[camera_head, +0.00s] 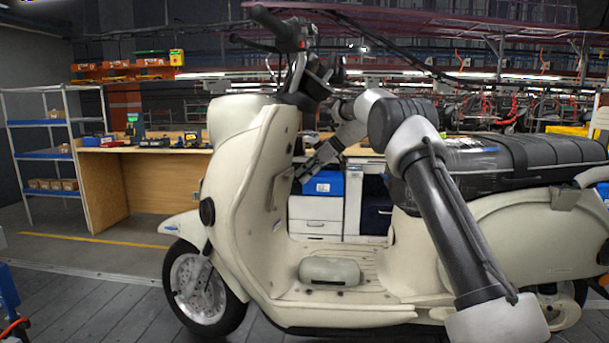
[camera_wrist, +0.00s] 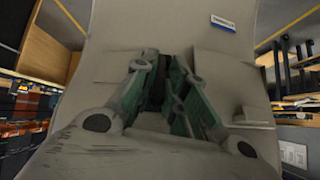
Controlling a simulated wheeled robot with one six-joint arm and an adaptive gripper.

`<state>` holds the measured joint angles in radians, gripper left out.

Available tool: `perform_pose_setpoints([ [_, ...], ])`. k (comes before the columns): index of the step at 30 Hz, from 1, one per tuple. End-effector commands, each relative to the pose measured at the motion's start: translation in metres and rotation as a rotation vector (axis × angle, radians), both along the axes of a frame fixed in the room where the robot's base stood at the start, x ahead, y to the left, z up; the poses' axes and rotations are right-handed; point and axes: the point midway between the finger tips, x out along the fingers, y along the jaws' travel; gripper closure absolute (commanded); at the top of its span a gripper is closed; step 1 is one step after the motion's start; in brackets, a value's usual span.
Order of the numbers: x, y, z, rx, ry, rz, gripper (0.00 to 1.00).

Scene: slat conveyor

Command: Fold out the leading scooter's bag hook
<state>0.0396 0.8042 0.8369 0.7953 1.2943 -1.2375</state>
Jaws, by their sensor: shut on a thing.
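The leading scooter (camera_head: 240,170) is cream and stands side-on in the head view, front wheel to the left. My arm reaches in from the right over its footboard. My gripper (camera_head: 302,174) is at the inner face of the leg shield, below the handlebar. In the wrist view my gripper (camera_wrist: 164,62) points at the cream leg-shield panel (camera_wrist: 120,30). Its green-padded fingers are close together around a narrow dark piece, apparently the bag hook (camera_wrist: 158,82). The fingers hide most of the hook, so its fold angle cannot be told.
The handlebar (camera_head: 290,40) rises just above my gripper. The black seat (camera_head: 520,155) lies right, beside my arm. A cream box-shaped cover (camera_head: 329,270) sits on the footboard. A wooden workbench (camera_head: 150,180) and blue shelves (camera_head: 45,155) stand behind.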

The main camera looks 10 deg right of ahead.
Motion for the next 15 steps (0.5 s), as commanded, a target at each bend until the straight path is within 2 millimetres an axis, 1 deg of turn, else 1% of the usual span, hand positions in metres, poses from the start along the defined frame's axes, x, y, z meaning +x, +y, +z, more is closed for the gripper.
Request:
perform_pose_setpoints([
  [3,0.000,-0.007,-0.004,0.082,-0.024,-0.010,1.00],
  [9,-0.002,-0.013,-0.011,0.272,-0.085,-0.012,1.00],
  [15,-0.002,-0.015,-0.012,0.352,-0.118,-0.010,1.00],
])
